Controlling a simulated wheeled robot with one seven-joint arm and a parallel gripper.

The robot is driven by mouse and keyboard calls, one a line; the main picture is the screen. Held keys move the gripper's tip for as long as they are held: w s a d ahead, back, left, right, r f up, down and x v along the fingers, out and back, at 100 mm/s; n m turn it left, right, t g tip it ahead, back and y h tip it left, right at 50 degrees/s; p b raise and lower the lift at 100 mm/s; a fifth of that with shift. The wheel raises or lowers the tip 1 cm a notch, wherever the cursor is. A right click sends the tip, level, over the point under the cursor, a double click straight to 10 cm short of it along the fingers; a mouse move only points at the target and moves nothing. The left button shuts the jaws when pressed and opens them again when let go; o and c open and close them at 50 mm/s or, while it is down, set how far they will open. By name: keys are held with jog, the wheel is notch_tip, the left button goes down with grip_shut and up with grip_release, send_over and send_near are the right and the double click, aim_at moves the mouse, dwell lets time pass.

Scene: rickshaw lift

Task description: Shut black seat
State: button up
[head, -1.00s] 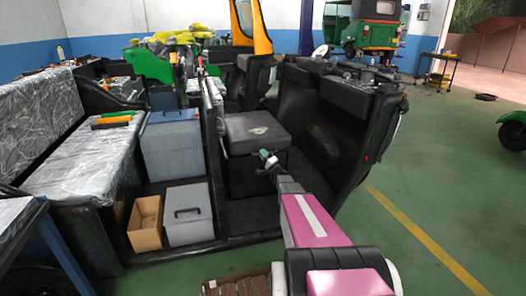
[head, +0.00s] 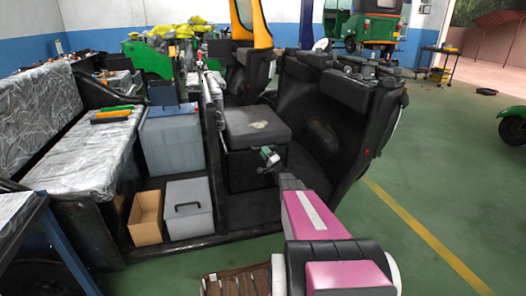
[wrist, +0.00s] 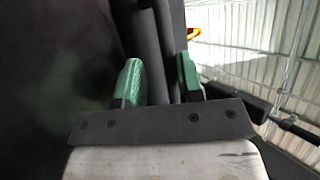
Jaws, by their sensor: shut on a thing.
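The black seat (head: 255,128) is a dark square cushion with a pale worn patch on top. It lies nearly flat over a black box base (head: 243,172) inside the open vehicle; whether a slight gap is left beneath it I cannot tell. My gripper (head: 269,158) is at the seat's front right edge. In the wrist view, my gripper (wrist: 158,82) has green fingers on both sides of a dark edge, which looks like the seat's edge. The exact contact is hard to see in the dark.
A grey case (head: 187,208) and an open cardboard box (head: 146,218) stand on the vehicle floor left of the seat. A plastic-wrapped bench (head: 85,160) is further left. A black panel (head: 322,125) rises right of the seat. Green floor (head: 440,190) is clear at right.

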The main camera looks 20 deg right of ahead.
jog(key=v, duration=0.9)
jog(key=s+a+n+g+y, duration=0.1)
jog(key=s+a+n+g, duration=0.2)
jog(key=s+a+g, duration=0.3)
jog(key=s+a+n+g+y, duration=0.1)
jog(key=s+a+n+g, duration=0.25)
jog(key=a, duration=0.55)
jog(key=s+a+n+g+y, duration=0.1)
jog(key=s+a+n+g, duration=0.1)
jog(key=s+a+g, duration=0.35)
jog(key=s+a+f+n+g+h, duration=0.15)
jog(key=s+a+g+h, duration=0.3)
jog(key=s, duration=0.45)
jog(key=s+d+r+g+h, duration=0.2)
jog(key=s+d+h, duration=0.3)
jog(key=s+h, duration=0.4)
